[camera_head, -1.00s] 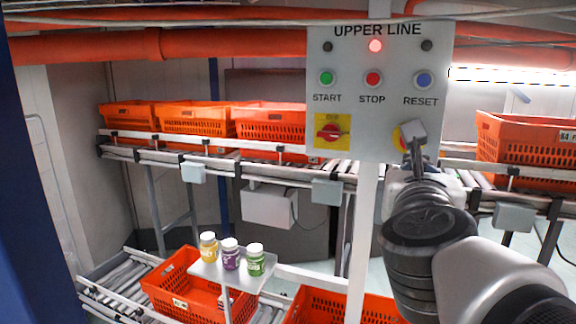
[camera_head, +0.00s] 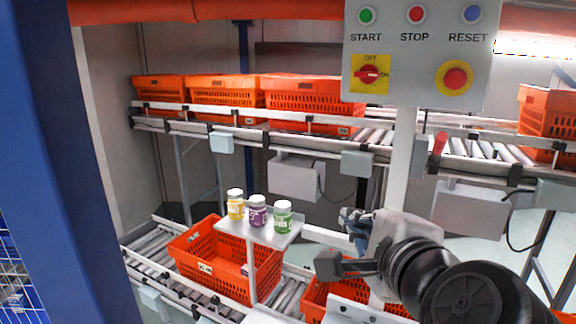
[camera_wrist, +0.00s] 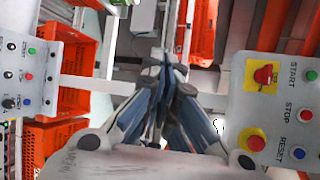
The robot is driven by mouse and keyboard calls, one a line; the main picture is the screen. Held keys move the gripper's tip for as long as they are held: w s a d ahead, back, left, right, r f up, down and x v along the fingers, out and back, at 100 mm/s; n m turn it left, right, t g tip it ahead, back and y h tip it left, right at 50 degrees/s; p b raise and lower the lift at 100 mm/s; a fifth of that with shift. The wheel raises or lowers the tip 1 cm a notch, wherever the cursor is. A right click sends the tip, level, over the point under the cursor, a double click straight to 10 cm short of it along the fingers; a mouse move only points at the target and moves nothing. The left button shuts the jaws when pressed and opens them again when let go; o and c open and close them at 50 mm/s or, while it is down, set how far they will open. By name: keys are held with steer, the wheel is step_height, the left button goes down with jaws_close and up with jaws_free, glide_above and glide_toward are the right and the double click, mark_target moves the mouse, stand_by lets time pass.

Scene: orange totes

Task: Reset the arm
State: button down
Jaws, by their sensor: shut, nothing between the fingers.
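My gripper (camera_head: 354,222) is in front of the panel's post, below the control panel (camera_head: 420,88), apart from the buttons. In the wrist view my gripper's blue-grey fingers (camera_wrist: 166,62) are together, with nothing between them. The panel carries a green START button (camera_head: 366,15), a red STOP button (camera_head: 415,14), a blue RESET button (camera_head: 472,13), a red rotary switch on yellow (camera_head: 369,74) and a red emergency stop on a yellow ring (camera_head: 456,78). The panel's top is cut off in the head view. In the wrist view the same panel appears sideways at right (camera_wrist: 275,110).
Orange totes (camera_head: 314,95) stand on the upper conveyor (camera_head: 240,132). Yellow, purple and green-labelled jars (camera_head: 258,212) stand on a small white shelf (camera_head: 262,240) above a lower orange tote (camera_head: 195,262). A blue post (camera_head: 60,150) is at left. A second panel (camera_wrist: 27,72) shows in the wrist view.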

steer(key=s+a+f+n+g+y+b, duration=0.15)
steer(key=s+f+n+g+b, duration=0.3)
steer(key=f+n, duration=0.65)
steer(key=s+d+f+n+g+h+b, duration=0.1)
steer(key=s+d+f+n+g+b, duration=0.1)
steer(key=s+f, duration=0.4)
steer(key=s+d+f+n+g+h+b, duration=0.2)
steer(key=s+f+n+g+b, duration=0.2)
steer(key=f, duration=1.2)
steer(key=s+n, duration=0.2)
steer(key=s, duration=0.1)
steer(key=shift+s+n, duration=0.3)
steer(key=shift+n, duration=0.1)
